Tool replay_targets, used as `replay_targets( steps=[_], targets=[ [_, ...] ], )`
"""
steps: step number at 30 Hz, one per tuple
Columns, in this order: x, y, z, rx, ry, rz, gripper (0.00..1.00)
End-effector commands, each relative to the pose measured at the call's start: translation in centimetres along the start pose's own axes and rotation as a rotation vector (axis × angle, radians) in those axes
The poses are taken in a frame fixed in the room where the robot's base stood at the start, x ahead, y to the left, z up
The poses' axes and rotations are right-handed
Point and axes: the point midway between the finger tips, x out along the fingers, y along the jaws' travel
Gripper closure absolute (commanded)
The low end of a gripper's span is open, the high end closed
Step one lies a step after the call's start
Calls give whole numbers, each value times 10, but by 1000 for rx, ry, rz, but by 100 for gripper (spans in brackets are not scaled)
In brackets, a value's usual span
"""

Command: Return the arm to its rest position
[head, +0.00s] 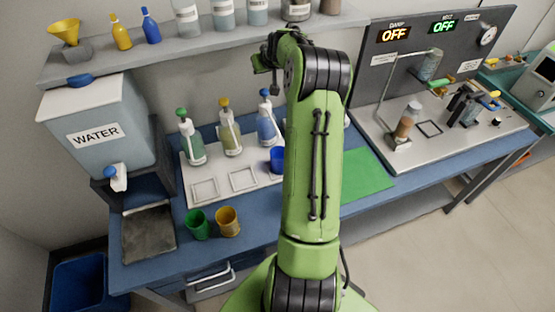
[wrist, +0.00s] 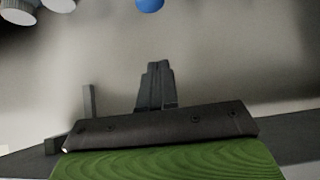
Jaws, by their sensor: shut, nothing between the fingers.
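My green arm rises through the middle of the head view and bends over at the top, near the shelf edge. My gripper shows in the wrist view (wrist: 155,75), with its dark fingers together and nothing between them. In the head view the arm's end is small and partly hidden behind the arm's upper joint, left of it and above the bench. The gripper touches nothing that I can see. Behind the fingers the wrist view shows a plain grey wall.
A shelf (head: 130,62) with bottles runs close behind the arm. Capped bottles (head: 230,128), a blue cup (head: 277,160), a green cup (head: 198,224) and a yellow cup (head: 228,221) stand on the bench. A water tank (head: 95,115) is left; a dark panel (head: 370,60) is right.

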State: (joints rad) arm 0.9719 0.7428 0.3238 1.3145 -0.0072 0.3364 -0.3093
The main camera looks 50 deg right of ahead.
Motion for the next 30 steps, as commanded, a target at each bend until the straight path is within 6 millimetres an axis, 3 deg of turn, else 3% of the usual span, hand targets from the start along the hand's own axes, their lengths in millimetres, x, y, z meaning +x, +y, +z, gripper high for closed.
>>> replay_targets(
  steps=[9, 11, 13, 17, 21, 25, 30],
  targets=[
    [0, -1, 0, -2, 0, -1, 100],
    [-6, -10, -2, -14, -3, -8, 100],
    [-22, -36, -6, -48, -17, -26, 100],
    [-83, -108, -3, -146, -64, -69, 100],
    [-163, -175, 25, -240, -121, -107, 100],
    [-239, -215, 70, -305, -165, -140, 100],
    [-323, -233, 150, -359, -217, -195, 100]
  ],
)
